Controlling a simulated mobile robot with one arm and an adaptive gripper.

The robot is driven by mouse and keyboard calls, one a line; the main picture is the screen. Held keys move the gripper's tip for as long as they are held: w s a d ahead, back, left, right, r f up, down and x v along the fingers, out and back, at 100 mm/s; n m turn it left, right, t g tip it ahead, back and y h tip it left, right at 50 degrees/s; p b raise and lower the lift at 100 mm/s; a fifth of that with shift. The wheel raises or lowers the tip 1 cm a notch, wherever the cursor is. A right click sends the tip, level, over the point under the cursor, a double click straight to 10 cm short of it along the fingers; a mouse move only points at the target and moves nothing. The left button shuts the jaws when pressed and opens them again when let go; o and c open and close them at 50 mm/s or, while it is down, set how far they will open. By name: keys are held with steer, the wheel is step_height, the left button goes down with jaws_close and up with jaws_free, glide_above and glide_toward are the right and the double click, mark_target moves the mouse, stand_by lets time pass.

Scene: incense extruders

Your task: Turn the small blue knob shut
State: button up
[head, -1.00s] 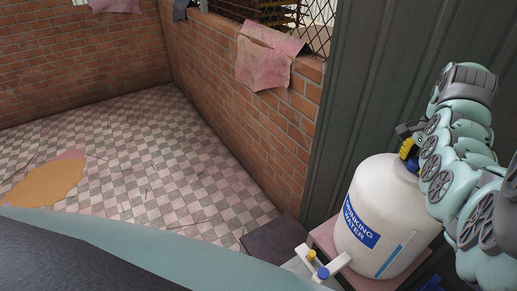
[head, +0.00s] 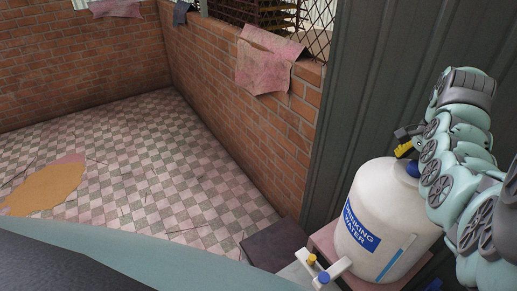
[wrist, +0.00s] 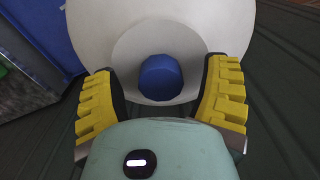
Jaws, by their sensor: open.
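A white water container (head: 375,215) labelled "DRINKING WATER" stands at the right of the head view. A small round blue knob (head: 412,168) is on its top; the wrist view shows it as a blue disc (wrist: 160,77) on a raised white ring. My gripper (head: 404,146), with yellow fingers, is at the container's top. In the wrist view my gripper (wrist: 162,70) is open, one finger on each side of the knob with a gap to both. Another blue knob (head: 323,276) and a yellow one (head: 311,260) sit on the white tap at the container's front.
The container rests on a pinkish stand (head: 325,240) beside a dark green corrugated wall (head: 370,80). A dark box (head: 275,242) is left of it. A brick wall (head: 230,110) with a pink cloth (head: 268,62) stands behind. The checkered floor at left is largely open.

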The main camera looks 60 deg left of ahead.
steer(key=shift+r, duration=0.2)
steer(key=shift+w+r, duration=0.1)
steer(key=shift+r, duration=1.25)
step_height(320, 180, up, 9)
